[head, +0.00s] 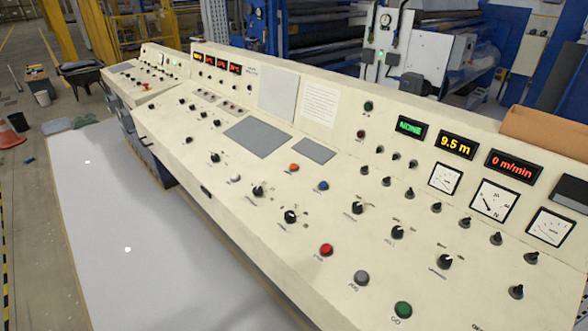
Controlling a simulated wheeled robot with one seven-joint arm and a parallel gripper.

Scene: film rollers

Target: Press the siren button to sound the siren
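A long cream control console (165,113) runs diagonally across the head view. On its sloped top are a red button (326,250), a grey button (361,278) and a green button (403,309) near the front edge. Their labels look like STOP, JOG and GO. Farther up are an orange button (294,168) and a blue button (322,186), with labels too small to read. I cannot tell which one is the siren button. My gripper is not in view.
Black knobs (397,232) crowd the console around the buttons. Lit displays (457,145) and dial gauges (494,200) line its raised back panel. A cardboard box (545,130) sits on top at the right. A pale, bare floor strip (130,225) lies in front at left.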

